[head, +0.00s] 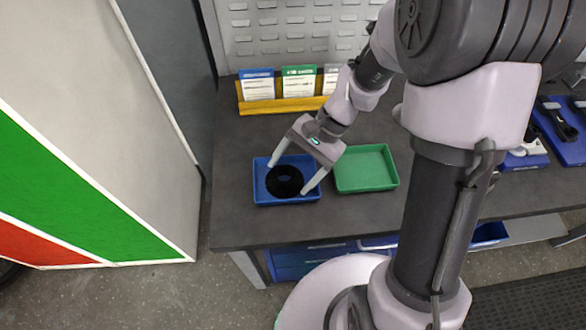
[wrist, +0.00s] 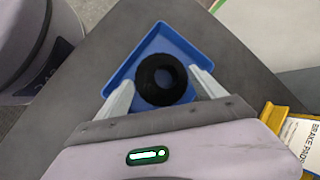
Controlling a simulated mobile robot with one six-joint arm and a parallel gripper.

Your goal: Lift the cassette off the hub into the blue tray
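The cassette, a black toothed ring with a round hole (head: 285,181), lies in the blue tray (head: 306,195) at the left end of the workbench. It also shows in the wrist view (wrist: 162,78), with the blue tray (wrist: 190,37) around it. My gripper (head: 294,178) is open above the tray, its two pale fingers spread wide on either side of the cassette. In the wrist view a gap shows between the cassette and each finger. The hub is not clearly in view.
A green tray (head: 366,168) stands just right of the blue tray. A yellow holder (head: 284,105) with labelled cards stands at the back, before a perforated panel. Blue trays with tools (head: 562,130) lie at the far right. A tall white, green and red panel (head: 90,150) stands left.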

